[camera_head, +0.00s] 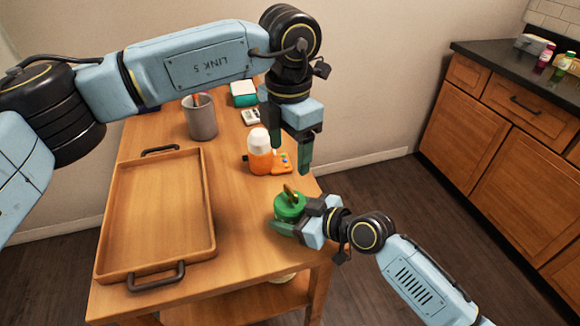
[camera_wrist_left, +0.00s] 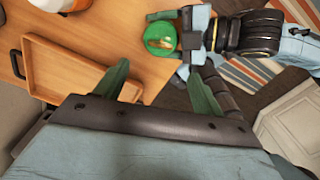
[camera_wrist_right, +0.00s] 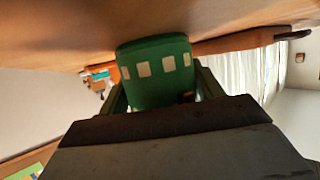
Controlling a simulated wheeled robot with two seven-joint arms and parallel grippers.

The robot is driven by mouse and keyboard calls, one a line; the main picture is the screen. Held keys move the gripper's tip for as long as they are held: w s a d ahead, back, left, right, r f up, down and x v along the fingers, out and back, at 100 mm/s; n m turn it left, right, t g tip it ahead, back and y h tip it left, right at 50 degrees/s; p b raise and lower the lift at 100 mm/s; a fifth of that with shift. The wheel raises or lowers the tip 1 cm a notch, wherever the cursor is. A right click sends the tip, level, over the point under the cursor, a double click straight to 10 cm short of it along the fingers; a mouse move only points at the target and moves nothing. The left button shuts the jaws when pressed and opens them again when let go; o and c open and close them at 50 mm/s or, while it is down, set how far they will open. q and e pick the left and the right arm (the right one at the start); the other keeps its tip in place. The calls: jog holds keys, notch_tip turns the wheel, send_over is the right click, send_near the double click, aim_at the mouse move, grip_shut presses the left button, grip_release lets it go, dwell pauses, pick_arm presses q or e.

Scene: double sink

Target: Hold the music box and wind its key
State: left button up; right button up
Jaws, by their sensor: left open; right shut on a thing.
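The music box (camera_head: 289,209) is a green cylinder with white square marks round its side and a gold key (camera_head: 290,191) on top. It is upright near the table's front right corner; it also shows in the left wrist view (camera_wrist_left: 158,34) and the right wrist view (camera_wrist_right: 155,72). My right gripper (camera_head: 296,218) is shut on its sides, from the right. My left gripper (camera_head: 289,166) is open and empty, pointing down above and behind the music box. In the left wrist view its fingers (camera_wrist_left: 157,75) are apart from the box.
A wooden tray (camera_head: 110,215) with dark handles fills the table's left side. An orange bottle with a white top (camera_head: 261,157) stands behind the music box, beside a small orange item (camera_head: 283,165). A grey cup (camera_head: 201,120) and a teal box (camera_head: 242,96) are farther back.

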pick_arm(q)
jog(key=shift+r, duration=0.7)
pick_arm(e)
jog(key=o, duration=1.1)
